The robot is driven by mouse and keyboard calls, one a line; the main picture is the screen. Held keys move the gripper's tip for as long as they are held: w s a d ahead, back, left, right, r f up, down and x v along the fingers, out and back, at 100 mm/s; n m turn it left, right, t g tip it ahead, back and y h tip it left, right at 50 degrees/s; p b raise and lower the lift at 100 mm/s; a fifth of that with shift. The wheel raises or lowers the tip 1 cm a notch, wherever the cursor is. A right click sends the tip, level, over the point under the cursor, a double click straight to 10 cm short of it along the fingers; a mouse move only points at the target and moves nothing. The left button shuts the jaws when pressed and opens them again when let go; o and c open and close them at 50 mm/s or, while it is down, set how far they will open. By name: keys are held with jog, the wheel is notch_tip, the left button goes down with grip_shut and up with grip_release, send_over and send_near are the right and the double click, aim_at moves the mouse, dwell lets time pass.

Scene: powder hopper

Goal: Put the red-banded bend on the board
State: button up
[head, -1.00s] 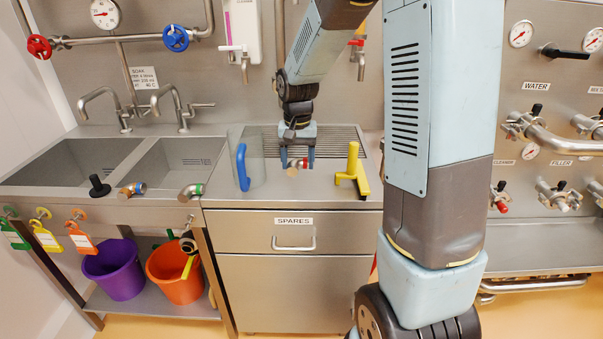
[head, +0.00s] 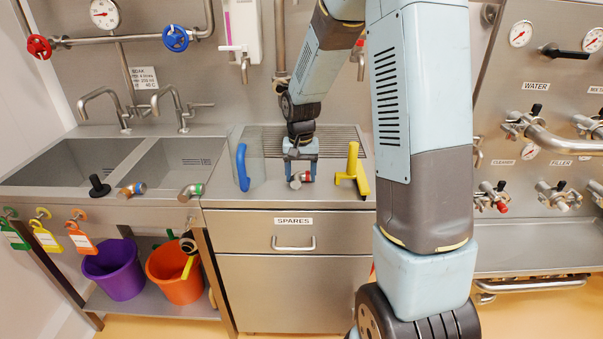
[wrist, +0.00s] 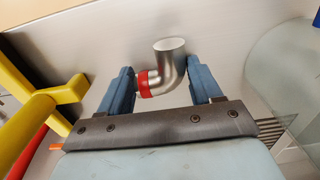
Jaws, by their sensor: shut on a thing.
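The red-banded bend (wrist: 172,66) is a short silver elbow pipe with a red band at one end. In the wrist view it sits between the two blue fingers of my gripper (wrist: 163,88), with the red band against the left finger and the open mouth facing up in the picture. In the head view, my gripper (head: 301,172) is shut on the bend (head: 296,181) over the front part of the counter, between the clear jug and the yellow tool. I cannot tell how far the bend is above the counter. I cannot make out a board.
A clear jug with a blue handle (head: 242,167) stands left of my gripper, and a yellow tool (head: 353,172) stands close on the right. A drain grate (head: 345,138) is behind.

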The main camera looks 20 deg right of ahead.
aim_at(301, 174)
jog(key=o, duration=1.2)
jog(key=shift+o, duration=0.2)
notch_tip(301, 174, up, 12)
jog(key=s+r+n+t, duration=0.1)
jog(key=s+r, duration=0.3)
jog(key=s, duration=0.5)
jog(key=s+r+n+t, duration=0.1)
jog(key=s+r+t, duration=0.1)
jog(key=s, duration=0.6)
jog(key=s+d+r+n+t, duration=0.1)
jog(key=s+r+t, duration=0.1)
jog(key=s+r, duration=0.3)
jog(key=shift+s+r+n+t, duration=0.3)
jog(key=shift+s, duration=2.05)
jog(key=shift+d, duration=0.1)
